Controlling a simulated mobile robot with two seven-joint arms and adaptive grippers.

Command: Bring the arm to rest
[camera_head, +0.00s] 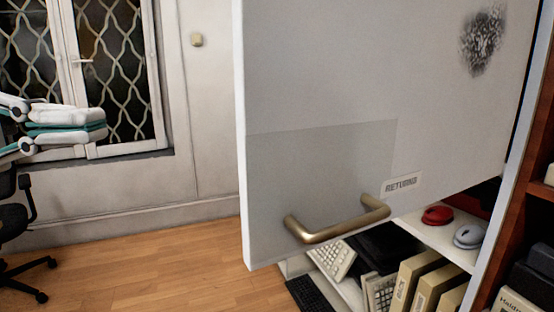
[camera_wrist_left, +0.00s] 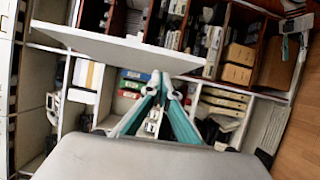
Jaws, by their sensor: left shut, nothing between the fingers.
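My left gripper (camera_head: 98,124) is at the left edge in the head view, white and teal, in front of the window and well apart from the cabinet door. In the left wrist view its two teal fingers (camera_wrist_left: 165,84) meet at the tips, shut with nothing between them. The fingers point towards the shelves.
An open grey cabinet door (camera_head: 330,80) with a brass handle (camera_head: 335,226) and a label (camera_head: 402,185) fills the head view's middle. Shelves behind hold a red mouse (camera_head: 437,215), keyboards and boxes. A black office chair (camera_head: 14,218) stands left. Wooden floor (camera_head: 150,270) is clear between them.

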